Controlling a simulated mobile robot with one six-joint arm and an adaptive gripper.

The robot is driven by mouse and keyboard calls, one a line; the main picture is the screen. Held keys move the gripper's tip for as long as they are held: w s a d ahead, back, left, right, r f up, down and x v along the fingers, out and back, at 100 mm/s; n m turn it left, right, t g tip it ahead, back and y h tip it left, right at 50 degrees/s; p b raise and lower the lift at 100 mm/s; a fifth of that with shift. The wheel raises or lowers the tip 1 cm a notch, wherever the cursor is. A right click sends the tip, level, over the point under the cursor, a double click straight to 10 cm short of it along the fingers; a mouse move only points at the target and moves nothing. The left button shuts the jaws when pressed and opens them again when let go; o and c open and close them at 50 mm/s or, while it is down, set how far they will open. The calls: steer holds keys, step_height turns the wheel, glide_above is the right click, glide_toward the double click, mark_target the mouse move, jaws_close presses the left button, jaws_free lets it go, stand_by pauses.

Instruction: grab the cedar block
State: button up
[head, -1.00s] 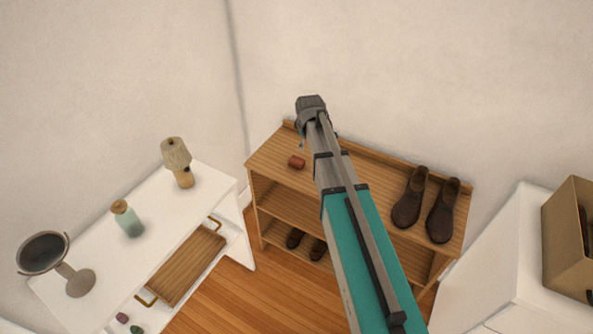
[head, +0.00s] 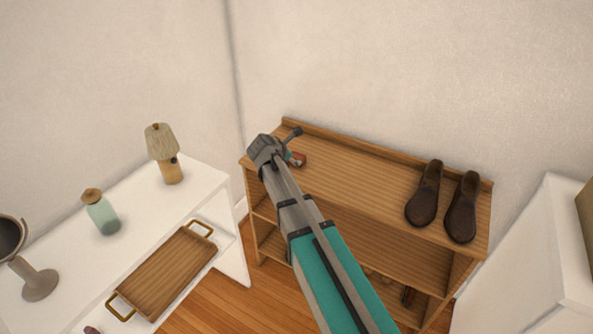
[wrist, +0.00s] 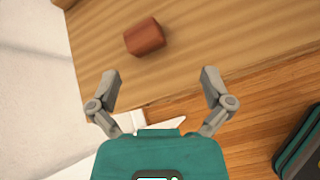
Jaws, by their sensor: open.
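The cedar block (head: 300,160) is a small reddish-brown piece lying on the left part of the wooden shoe rack's top (head: 345,165). In the head view my gripper partly covers it. In the wrist view the whole block (wrist: 144,37) shows, ahead of the fingertips and slightly left of the middle between them. My gripper (wrist: 160,78) is open and empty, its two fingers spread wide and apart from the block. In the head view my gripper (head: 292,145) is at the block's left, by the rack's left end.
A pair of brown shoes (head: 442,203) stands on the right of the rack top. At left, a white dresser carries a lamp (head: 163,152), a jar (head: 101,212) and a mirror (head: 30,265). A wooden tray (head: 160,275) is near the dresser's front. The rack top's middle is clear.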

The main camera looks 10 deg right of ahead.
steer(key=a+f+n+t+b, duration=0.1)
steer(key=b, duration=0.1)
steer(key=a+f+n+h+b, duration=0.1)
steer(key=n+b, duration=0.1)
steer(key=a+f+n+t+b, duration=0.1)
steer(key=a+n+b, duration=0.1)
steer(key=shift+w+a+t+h, duration=0.1)
steer(key=shift+w+t+h, duration=0.05)
steer(key=shift+t+h, duration=0.2)
steer(key=shift+w, duration=0.1)
steer(key=b, duration=0.3)
glide_toward(298, 154)
steer(key=x, duration=0.3)
steer(key=shift+w+d+f, duration=0.2)
steer(key=shift+w+d, duration=0.15)
steer(key=shift+w, duration=0.1)
